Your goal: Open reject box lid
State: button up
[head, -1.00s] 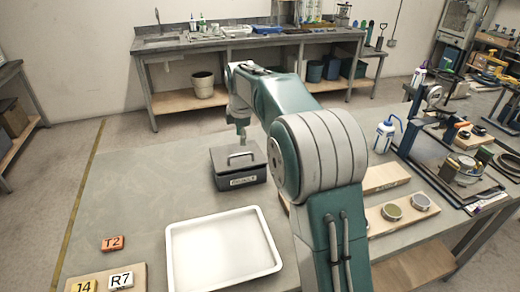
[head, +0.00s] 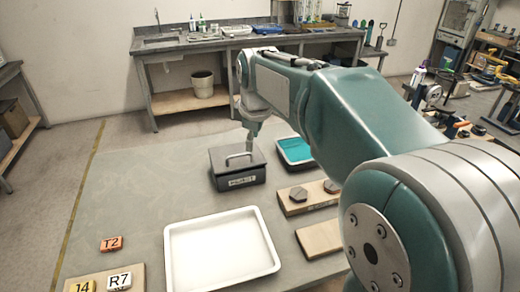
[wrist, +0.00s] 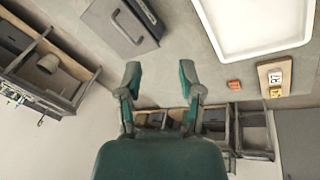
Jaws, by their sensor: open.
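The dark grey reject box (head: 238,176) stands on the grey table in the head view, its lid shut. A light label is on its front, and a metal bar handle (head: 240,156) is on top. The box (wrist: 104,36) also shows at the top left of the wrist view, with its handle (wrist: 126,27). My gripper (wrist: 160,74) is open there, with two separated green fingers and nothing between them; the handle lies up and left of them. In the head view my gripper (head: 250,143) points down near the handle's right end; I cannot tell whether it touches.
A white tray (head: 178,281) lies in front of the box. A tray with teal contents (head: 296,150) is to its right, and a wooden board with dark hexagonal pieces (head: 301,207) is nearer. Tiles T2 (head: 112,243) and R7 (head: 119,281) are at front left. The table left of the box is clear.

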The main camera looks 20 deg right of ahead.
jog(key=s+m, duration=0.2)
jog(key=s, duration=0.4)
jog(key=shift+r+m+t, duration=0.3)
jog(key=shift+r+m, duration=0.05)
jog(key=shift+m, duration=0.05)
jog(key=shift+a, duration=0.1)
